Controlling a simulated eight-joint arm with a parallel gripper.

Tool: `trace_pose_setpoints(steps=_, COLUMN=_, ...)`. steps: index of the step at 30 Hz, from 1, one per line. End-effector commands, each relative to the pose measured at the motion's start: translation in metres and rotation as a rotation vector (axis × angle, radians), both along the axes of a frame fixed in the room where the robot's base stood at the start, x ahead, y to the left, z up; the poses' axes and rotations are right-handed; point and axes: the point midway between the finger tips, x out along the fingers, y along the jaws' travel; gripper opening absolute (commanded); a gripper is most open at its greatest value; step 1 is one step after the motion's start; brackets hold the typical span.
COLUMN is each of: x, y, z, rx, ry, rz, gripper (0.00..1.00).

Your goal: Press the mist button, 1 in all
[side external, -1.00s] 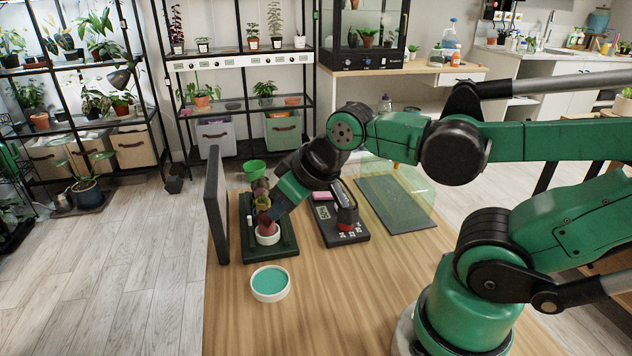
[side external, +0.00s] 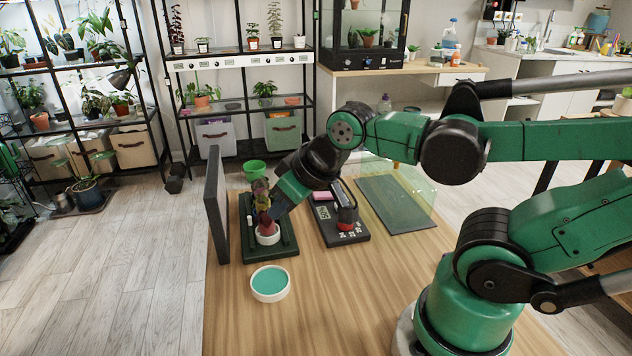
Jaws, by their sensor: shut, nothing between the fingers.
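My gripper (side external: 277,212) points down and left at the end of my green arm, above a dark green tray (side external: 284,246). Its fingers are small and dark here and look shut. Beside it, partly overlapped by it, is a reddish pot with a red and yellow plant (side external: 262,190), set in a white ring (side external: 268,238) on the tray. I cannot tell whether the gripper touches it. A black device (side external: 335,236) with a small display and several light keys stands right of the tray. It bears a red, dark-topped part (side external: 347,226). I cannot tell which part is the mist button.
A white dish with a teal top (side external: 270,283) sits in front of the tray. An upright dark panel (side external: 216,205) stands left of the tray. The wooden table's front (side external: 330,310) is clear.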

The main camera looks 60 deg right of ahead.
Motion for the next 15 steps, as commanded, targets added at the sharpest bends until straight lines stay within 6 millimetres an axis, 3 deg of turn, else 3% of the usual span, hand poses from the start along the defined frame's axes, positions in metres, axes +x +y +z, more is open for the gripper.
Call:
trace_pose_setpoints(steps=5, x=0.007, y=-0.023, z=-0.001, rx=0.066, ry=0.005, rz=-0.110, gripper=0.00)
trace_pose_setpoints(steps=15, x=0.017, y=-0.133, z=-0.003, rx=0.349, ry=-0.082, rz=-0.527, gripper=0.00)
